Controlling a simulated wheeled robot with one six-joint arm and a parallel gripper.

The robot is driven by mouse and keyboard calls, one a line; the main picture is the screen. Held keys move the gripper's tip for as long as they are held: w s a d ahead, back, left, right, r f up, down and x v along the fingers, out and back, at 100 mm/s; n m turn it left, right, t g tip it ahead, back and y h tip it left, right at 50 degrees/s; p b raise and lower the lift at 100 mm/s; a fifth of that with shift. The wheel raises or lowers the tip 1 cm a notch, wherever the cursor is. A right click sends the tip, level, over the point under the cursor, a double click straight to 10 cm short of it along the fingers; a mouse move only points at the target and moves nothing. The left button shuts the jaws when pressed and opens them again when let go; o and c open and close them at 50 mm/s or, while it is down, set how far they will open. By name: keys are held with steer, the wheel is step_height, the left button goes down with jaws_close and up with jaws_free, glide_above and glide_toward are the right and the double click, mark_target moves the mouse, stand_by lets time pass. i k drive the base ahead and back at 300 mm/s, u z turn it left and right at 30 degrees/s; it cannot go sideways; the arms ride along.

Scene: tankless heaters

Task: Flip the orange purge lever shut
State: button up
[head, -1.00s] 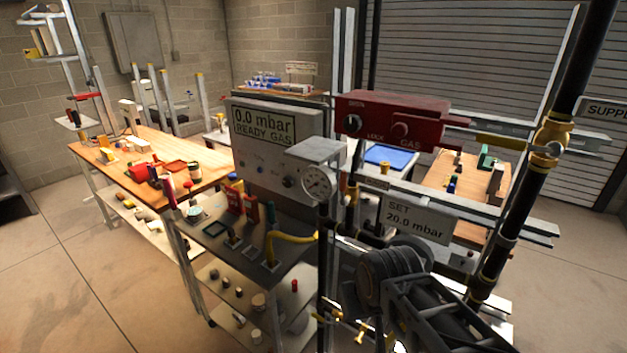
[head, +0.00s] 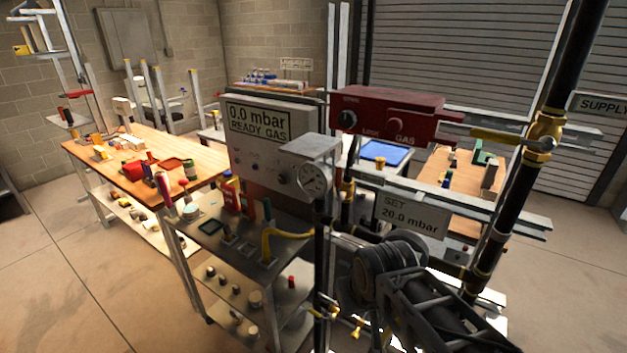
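I cannot single out an orange purge lever for sure. Small yellow-orange handles (head: 357,332) show low on the pipework, just left of my arm. A longer yellow lever (head: 495,135) sits on the brass valve (head: 543,138) of the black supply pipe at the upper right. My dark arm reaches in from the bottom right, and its wrist is in front of the lower pipes. My gripper's fingers cannot be made out behind the wrist, so their opening and any contact are hidden.
A red GAS box (head: 388,117) and a SET 20.0 mbar sign (head: 410,216) are on the rack. A metal cart (head: 222,238) and a wooden workbench (head: 130,178) stand left. Open floor (head: 60,290) lies at the lower left.

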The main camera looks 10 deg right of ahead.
mark_target(340, 197)
steer(key=u, duration=1.7)
steer(key=i, duration=0.35)
steer(key=z, duration=0.2)
